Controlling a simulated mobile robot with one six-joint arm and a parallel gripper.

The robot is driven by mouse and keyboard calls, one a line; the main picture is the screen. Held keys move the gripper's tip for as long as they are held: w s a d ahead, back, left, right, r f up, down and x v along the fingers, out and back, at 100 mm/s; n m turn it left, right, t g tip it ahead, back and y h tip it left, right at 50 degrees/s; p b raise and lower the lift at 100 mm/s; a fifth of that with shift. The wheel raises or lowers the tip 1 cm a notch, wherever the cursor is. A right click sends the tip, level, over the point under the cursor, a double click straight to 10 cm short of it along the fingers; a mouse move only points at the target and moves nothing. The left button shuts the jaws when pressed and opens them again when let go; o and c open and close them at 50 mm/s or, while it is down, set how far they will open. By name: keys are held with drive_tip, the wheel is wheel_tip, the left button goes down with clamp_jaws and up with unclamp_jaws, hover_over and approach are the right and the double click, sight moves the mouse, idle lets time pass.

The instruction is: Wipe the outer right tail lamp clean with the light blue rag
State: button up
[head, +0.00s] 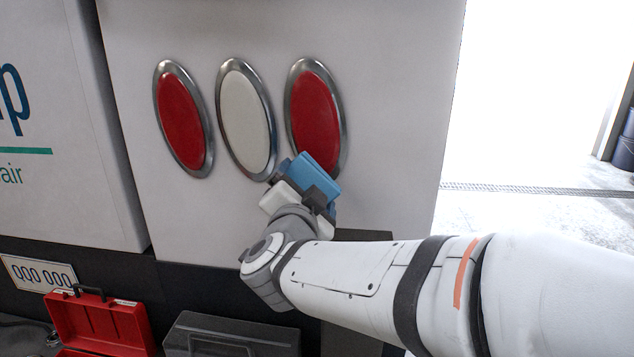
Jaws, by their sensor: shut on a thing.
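The outer right tail lamp (314,110) is a red oval with a chrome rim on the white rear panel. My gripper (308,194) is shut on the light blue rag (313,178). The rag is folded and sits at the lower end of that red lamp, overlapping its lower left edge in the head view. Whether the rag touches the lamp surface cannot be told. The lowest part of the lamp is hidden behind the rag and gripper.
A white oval lamp (246,117) and another red oval lamp (181,118) stand to the left. Below are an open red toolbox (100,325), a dark grey case (232,336) and a number plate (38,272). Bright open floor (540,215) lies to the right.

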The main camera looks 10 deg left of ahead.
drive_tip(key=shift+s+d, duration=0.1)
drive_tip(key=shift+s, duration=0.7)
drive_tip(key=shift+s, duration=0.1)
drive_tip(key=shift+s, duration=1.3)
drive_tip(key=shift+d, duration=0.1)
drive_tip(key=shift+s, duration=0.1)
